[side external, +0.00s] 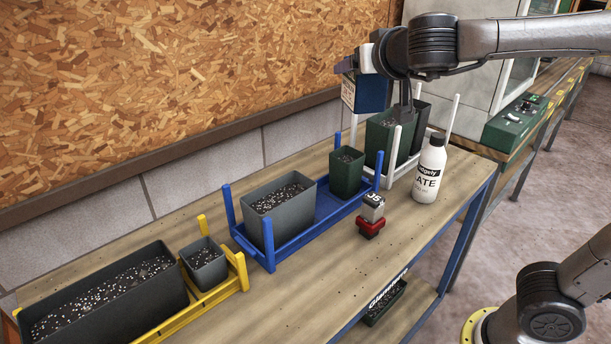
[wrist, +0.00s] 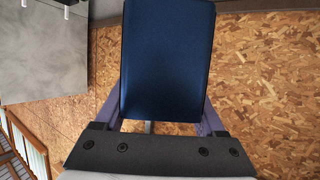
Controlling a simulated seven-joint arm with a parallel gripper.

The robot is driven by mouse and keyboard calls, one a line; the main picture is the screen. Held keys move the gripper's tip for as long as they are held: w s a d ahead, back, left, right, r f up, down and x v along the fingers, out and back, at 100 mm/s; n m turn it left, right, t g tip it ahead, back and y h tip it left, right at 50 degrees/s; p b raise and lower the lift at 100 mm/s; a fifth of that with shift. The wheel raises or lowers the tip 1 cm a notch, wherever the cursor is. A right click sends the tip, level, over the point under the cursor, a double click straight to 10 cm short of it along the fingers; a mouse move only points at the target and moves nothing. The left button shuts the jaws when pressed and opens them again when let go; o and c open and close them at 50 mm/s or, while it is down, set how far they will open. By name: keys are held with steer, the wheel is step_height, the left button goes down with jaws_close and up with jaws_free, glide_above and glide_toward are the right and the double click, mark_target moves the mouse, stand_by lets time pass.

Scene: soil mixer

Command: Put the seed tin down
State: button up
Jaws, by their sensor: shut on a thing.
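The seed tin (side external: 373,93) is a dark blue box with a pale printed label on its left face. In the side view it hangs in the air at the upper middle, over the back of the bench near the white-posted rack (side external: 391,157). My gripper (side external: 350,66) is shut on it, with purplish fingers at its sides. In the wrist view the seed tin (wrist: 167,60) fills the upper middle between the two fingers of my gripper (wrist: 158,112). The fingertips are partly hidden by the tin.
A blue rack (side external: 290,238) and a yellow rack (side external: 212,297) hold soil pots. Bare bench (side external: 325,280) lies along the front.

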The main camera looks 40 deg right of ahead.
steer(key=w+d+f+m+g+h, duration=0.2)
steer(key=w+d+f+m, duration=0.1)
steer(key=w, duration=0.6)
steer(key=w+d+f+m+g+h, duration=0.2)
steer(key=w+f+m+g+h, duration=0.1)
steer(key=w, duration=0.6)
steer(key=shift+m+g+h, duration=0.5)
steer(key=shift+m+g, duration=0.1)
steer(key=shift+m, duration=0.2)
steer(key=shift+w+d+f, duration=1)
steer(key=shift+f, duration=3.3)
steer(key=shift+w+d+f, duration=0.95)
steer(key=shift+w+f, duration=0.1)
steer(key=shift+f, duration=3.25)
steer(key=shift+w+d+f, duration=1)
steer(key=shift+f, duration=3.3)
steer(key=shift+f, duration=0.2)
steer(key=o, duration=1.6)
